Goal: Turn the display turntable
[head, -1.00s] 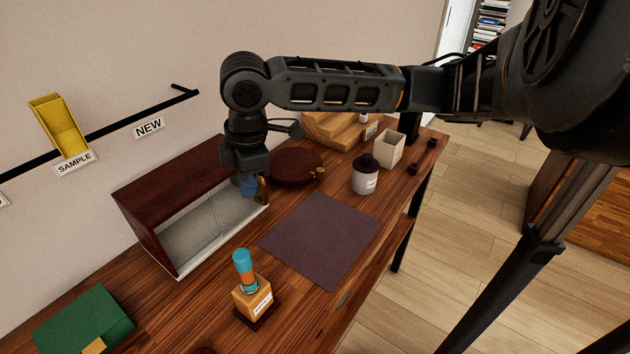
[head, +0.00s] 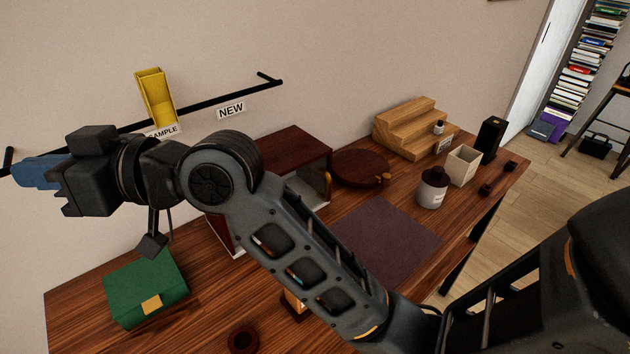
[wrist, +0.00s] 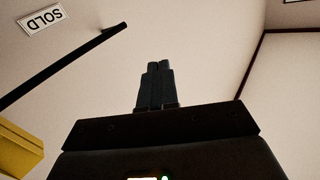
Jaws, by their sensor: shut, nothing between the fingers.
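The display turntable (head: 360,169) is a dark red-brown round disc with a small brass-coloured knob (head: 384,177) at its front right edge. It sits on the wooden table between the dark red cabinet and the stepped wooden stand. My gripper (head: 32,172) is at the far left of the head view, raised near the wall and well away from the turntable. Its blue-grey fingers are together and empty. In the wrist view the gripper (wrist: 155,85) points up toward the wall, and the turntable does not show there.
A dark red cabinet (head: 290,148) stands left of the turntable, partly hidden by my arm. A stepped wooden stand (head: 412,128), a jar (head: 432,189) and a cream box (head: 462,165) stand right. A green box (head: 146,288) is front left. A yellow holder (head: 154,98) hangs by the wall rail.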

